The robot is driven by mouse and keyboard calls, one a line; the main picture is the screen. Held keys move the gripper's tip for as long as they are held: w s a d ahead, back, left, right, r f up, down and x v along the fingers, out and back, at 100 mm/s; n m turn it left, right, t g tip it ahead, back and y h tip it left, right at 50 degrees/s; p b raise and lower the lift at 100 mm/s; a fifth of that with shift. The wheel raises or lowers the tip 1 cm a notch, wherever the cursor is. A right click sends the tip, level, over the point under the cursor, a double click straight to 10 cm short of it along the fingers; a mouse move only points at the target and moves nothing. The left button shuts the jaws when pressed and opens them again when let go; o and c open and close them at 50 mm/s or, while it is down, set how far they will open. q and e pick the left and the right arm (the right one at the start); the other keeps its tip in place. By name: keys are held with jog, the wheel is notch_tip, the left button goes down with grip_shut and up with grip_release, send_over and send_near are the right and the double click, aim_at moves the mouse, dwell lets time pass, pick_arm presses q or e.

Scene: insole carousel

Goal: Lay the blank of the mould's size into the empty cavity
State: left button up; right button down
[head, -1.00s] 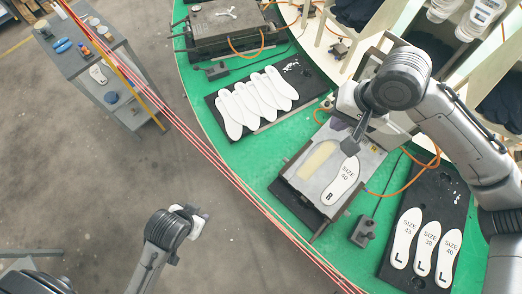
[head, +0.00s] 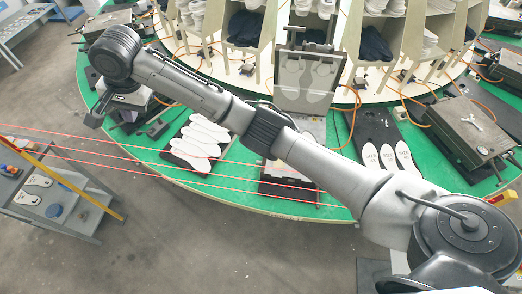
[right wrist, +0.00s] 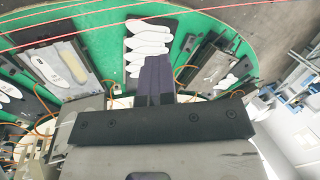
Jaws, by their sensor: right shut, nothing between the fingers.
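My right gripper (head: 95,119) is shut and empty, at the far left of the turntable in the head view; its closed fingers (right wrist: 159,80) show in the right wrist view. The open mould's raised lid (head: 308,82) stands at the centre back of the head view, and my right arm covers much of its base. In the right wrist view the mould base (right wrist: 95,85) holds a white lettered blank (right wrist: 45,70) in one cavity. The other cavity (right wrist: 75,66) looks beige and empty. White L blanks (head: 404,157) lie on a black mat (head: 377,124) to the right of the mould.
Another black mat (head: 226,157) with several white insoles (head: 200,140) lies left of the mould. A closed mould (head: 458,128) stands at right. Red lines cross in front of the green turntable (head: 250,199). A grey cart (head: 85,208) stands at left.

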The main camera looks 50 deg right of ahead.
jog(key=d+f+m+h+p, duration=0.1)
jog(key=d+f+m+h, duration=0.1)
jog(key=d+f+m, duration=0.75)
jog(key=d+f+m+h, duration=0.15)
jog(key=d+f, duration=0.55)
jog(key=d, duration=0.7)
jog(key=s+d+f+m, duration=0.4)
jog(key=s+d+f, duration=0.2)
jog(key=s+f, duration=0.4)
jog(key=s+d+f+m+g+h+p, duration=0.1)
jog(key=s+d+f+m, duration=0.3)
jog(key=s+f, duration=0.6)
notch_tip(320, 180, down, 4)
jog(key=shift+s+d+m, duration=0.3)
jog(key=shift+s+d, duration=0.1)
jog(key=shift+d, duration=0.7)
jog(key=shift+f+h, duration=0.2)
jog(key=shift+h, duration=0.05)
